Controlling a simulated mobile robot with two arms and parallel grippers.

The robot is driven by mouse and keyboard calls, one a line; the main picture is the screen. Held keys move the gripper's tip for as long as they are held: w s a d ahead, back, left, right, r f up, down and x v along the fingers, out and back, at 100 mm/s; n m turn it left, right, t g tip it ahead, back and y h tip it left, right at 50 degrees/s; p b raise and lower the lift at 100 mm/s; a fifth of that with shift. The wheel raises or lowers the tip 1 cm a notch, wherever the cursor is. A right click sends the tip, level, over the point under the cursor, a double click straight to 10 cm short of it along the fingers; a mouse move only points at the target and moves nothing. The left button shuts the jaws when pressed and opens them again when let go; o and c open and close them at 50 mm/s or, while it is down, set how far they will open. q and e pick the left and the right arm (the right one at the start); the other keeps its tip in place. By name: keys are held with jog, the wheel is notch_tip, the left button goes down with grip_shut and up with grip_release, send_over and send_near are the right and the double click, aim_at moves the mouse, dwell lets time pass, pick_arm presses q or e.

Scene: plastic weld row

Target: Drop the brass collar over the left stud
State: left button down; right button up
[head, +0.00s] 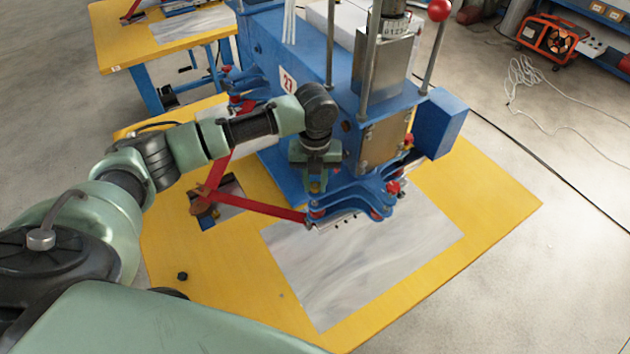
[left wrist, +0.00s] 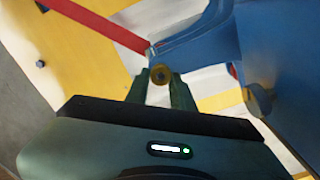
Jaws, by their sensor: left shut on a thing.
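My left gripper (head: 315,182) reaches down beside the blue machine head, above the blue bracket at the front of the machine. It is shut on the brass collar, a small piece at its fingertips (head: 315,187). In the left wrist view the brass collar (left wrist: 160,75) is a round brass ring with a dark centre, between the tips of my left gripper (left wrist: 160,84). The collar looks held above the bracket and apart from it. I cannot make out the left stud in either view. My right gripper is not in view.
The blue bracket (head: 352,200) carries red knobs. A red lever (head: 257,208) runs left from it to a pivot. The yellow table (head: 490,205) has a grey metal plate (head: 365,255), mostly clear. A small dark knob (head: 182,276) lies at the table's left.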

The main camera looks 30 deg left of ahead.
pick_arm(q)
jog(key=shift+f, duration=0.45)
dwell(1.0)
jog(key=c, duration=0.7)
grip_release()
jog(key=shift+r, duration=0.1)
jog(key=shift+r, duration=3.45)
